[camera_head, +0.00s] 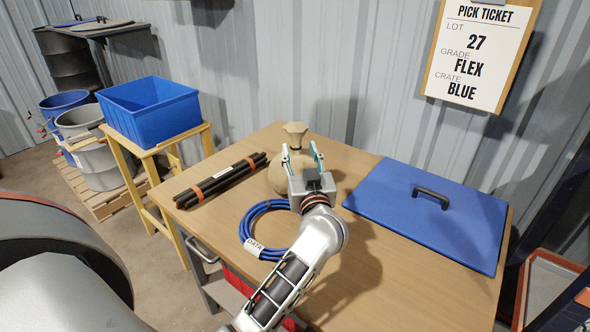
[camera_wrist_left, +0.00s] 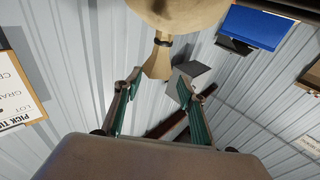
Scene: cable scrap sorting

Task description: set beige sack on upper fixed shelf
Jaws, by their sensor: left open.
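The beige sack (camera_head: 278,180) stands upright on the wooden table, with its narrow tied neck and flared top (camera_head: 295,129) upward. My left gripper (camera_head: 302,152) is open at the near side of the sack and partly hides it. In the left wrist view the sack (camera_wrist_left: 182,12) hangs into the top edge, upside down. Its neck (camera_wrist_left: 158,56) lies beyond the gap between my open fingertips (camera_wrist_left: 158,78), not gripped.
On the table (camera_head: 400,290) lie a blue cable coil (camera_head: 248,228), strapped black rods (camera_head: 222,180) and a blue lid with handle (camera_head: 430,212). A blue crate (camera_head: 150,108) rests on a stand to the left. A rack with trays (camera_head: 545,290) stands at the right.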

